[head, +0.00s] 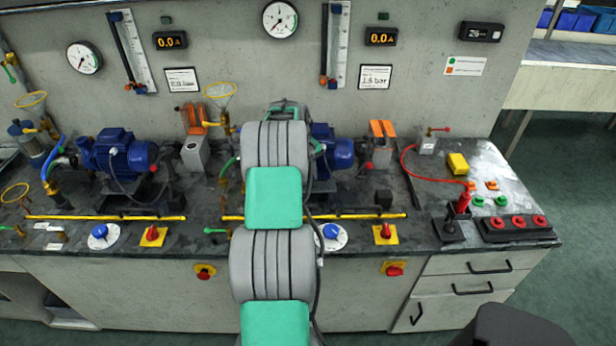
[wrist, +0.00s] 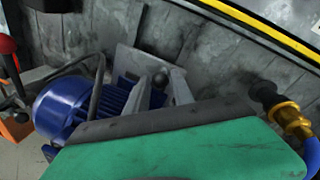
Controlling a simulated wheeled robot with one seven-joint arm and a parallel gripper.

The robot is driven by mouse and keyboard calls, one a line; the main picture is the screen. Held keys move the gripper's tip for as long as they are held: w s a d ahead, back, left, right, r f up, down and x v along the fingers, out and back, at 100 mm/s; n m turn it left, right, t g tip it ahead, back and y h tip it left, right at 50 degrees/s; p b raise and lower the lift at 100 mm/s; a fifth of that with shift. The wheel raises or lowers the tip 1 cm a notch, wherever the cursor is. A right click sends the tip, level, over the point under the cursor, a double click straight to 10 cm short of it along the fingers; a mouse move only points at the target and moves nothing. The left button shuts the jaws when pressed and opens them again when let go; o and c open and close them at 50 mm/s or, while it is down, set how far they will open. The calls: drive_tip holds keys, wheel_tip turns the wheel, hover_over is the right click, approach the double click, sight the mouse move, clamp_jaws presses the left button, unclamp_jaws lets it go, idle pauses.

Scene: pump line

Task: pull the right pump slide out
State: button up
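The right pump has a blue motor (head: 340,150), partly hidden behind my arm in the head view. The blue motor also shows at the left of the wrist view (wrist: 68,108), with a dark curved cable over it. A yellow-edged strip (head: 370,216) runs along the front of the right pump; a yellow strip (wrist: 262,27) also crosses the top right of the wrist view. My gripper (wrist: 160,82) shows two grey fingers beside the motor, apart, with a small dark ball-shaped part seen between them. I see no contact. In the head view my arm hides the gripper.
A left pump (head: 122,155) stands on the same bench. Right of the right pump are a red lever (head: 462,205), a yellow block (head: 457,163) and a red-button panel (head: 515,226). A brass fitting with a blue hose (wrist: 290,118) is right of my gripper.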

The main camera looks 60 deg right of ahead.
clamp_jaws()
idle(1.0)
